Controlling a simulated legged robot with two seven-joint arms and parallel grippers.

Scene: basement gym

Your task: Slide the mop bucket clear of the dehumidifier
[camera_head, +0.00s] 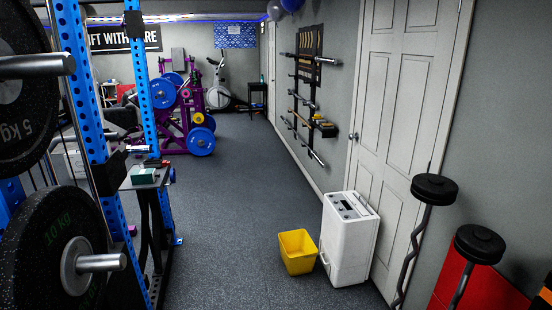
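The yellow mop bucket (297,254) stands on the grey floor, just left of the dehumidifier. The dehumidifier (346,244) is a white upright box with a dark control panel on top, close to the white door. The bucket's right side is very near the dehumidifier's front left edge; I cannot tell whether they touch. A thin light part, perhaps a handle or hose, shows low between them. Neither of my grippers is in view.
A blue rack with black weight plates (66,245) fills the left side. Curl bars with black weights (434,189) lean at the right near a red object (478,285). The white door (402,110) is behind the dehumidifier. Open floor (222,225) lies left of the bucket.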

